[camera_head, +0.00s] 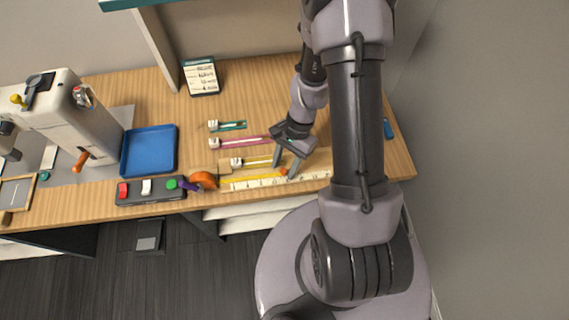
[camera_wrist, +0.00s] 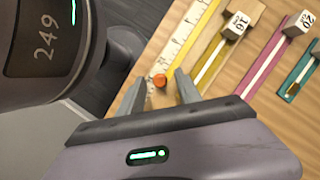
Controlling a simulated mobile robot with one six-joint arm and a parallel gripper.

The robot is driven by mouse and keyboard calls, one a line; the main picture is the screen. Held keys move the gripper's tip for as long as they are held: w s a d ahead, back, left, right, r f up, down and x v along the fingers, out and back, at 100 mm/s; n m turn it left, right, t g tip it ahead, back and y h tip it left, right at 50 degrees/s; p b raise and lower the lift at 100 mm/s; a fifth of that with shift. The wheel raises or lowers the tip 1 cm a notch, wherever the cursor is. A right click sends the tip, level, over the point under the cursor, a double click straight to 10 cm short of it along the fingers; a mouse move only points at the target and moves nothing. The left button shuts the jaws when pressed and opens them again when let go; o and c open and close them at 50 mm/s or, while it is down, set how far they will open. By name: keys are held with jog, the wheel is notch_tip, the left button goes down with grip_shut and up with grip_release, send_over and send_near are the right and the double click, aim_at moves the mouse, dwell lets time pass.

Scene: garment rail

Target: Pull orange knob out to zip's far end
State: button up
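The orange knob (camera_head: 284,172) sits at the right end of a yellow strip (camera_head: 252,179) beside a white ruler (camera_head: 262,184) near the desk's front edge. My gripper (camera_head: 286,169) points down at the knob with its fingers apart. In the wrist view the knob (camera_wrist: 159,80) lies between the fingertips (camera_wrist: 162,80), with a gap seen towards the right finger. Contact with the left finger is hard to tell. The yellow strip (camera_wrist: 188,36) runs up and away from the knob, alongside the ruler (camera_wrist: 172,48).
Olive, pink (camera_head: 245,142) and teal (camera_head: 232,126) strips with white number blocks lie behind. To the left are an orange rounded object (camera_head: 204,180), a button box (camera_head: 150,190), a blue tray (camera_head: 149,150) and a sewing machine (camera_head: 65,115). Bare wood (camera_head: 398,160) lies at the right.

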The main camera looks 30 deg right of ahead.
jog(key=p+v, duration=0.6)
jog(key=v, duration=1.1)
jog(key=shift+r, duration=0.15)
jog(key=shift+w+d, duration=0.1)
jog(key=shift+w, duration=0.05)
jog(key=a+r+n+t+h+b, duration=0.1)
jog(key=a+r+n+t+b, duration=0.1)
jog(key=a+r, duration=0.35)
jog(key=s+a+r+n+t+h+b, duration=0.1)
jog(key=s+a+r+n+t+b, duration=0.3)
jog(key=s+a+r, duration=0.5)
notch_tip(320, 180, up, 3)
jog(key=n+t, duration=0.1)
jog(key=n, duration=0.1)
jog(key=shift+s+f+n+t, duration=0.25)
jog(key=shift+s+n+t, duration=0.05)
jog(key=shift+s, duration=0.05)
jog(key=shift+a, duration=0.1)
